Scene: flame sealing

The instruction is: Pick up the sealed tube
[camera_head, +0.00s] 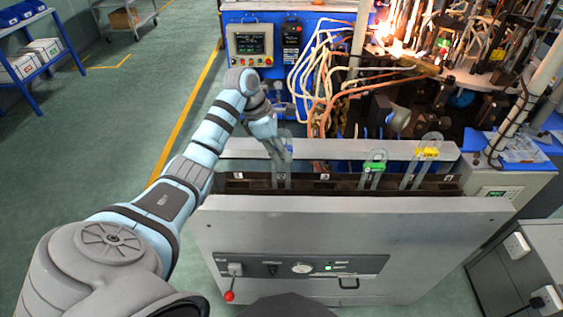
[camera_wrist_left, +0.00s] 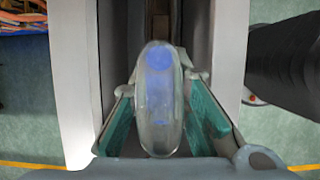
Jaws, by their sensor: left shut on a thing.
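A clear glass tube with a rounded top (camera_wrist_left: 157,110) is between the teal-padded fingers of my left gripper (camera_wrist_left: 162,128) in the left wrist view. The gripper is shut on it, and a blue tint shows through the glass. In the head view my left gripper (camera_head: 279,146) is over the left part of the grey machine's long slot. The tube's legs (camera_head: 281,178) show below the fingers, reaching down to the slot; their lower ends are hidden. My right gripper is in neither view.
Two more glass tubes stand along the slot, with a green clip (camera_head: 374,167) and a yellow clip (camera_head: 428,153). The grey machine (camera_head: 350,225) has a front wall and a back rail (camera_head: 330,149). Hoses (camera_head: 318,80) and a burner machine with flames are behind.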

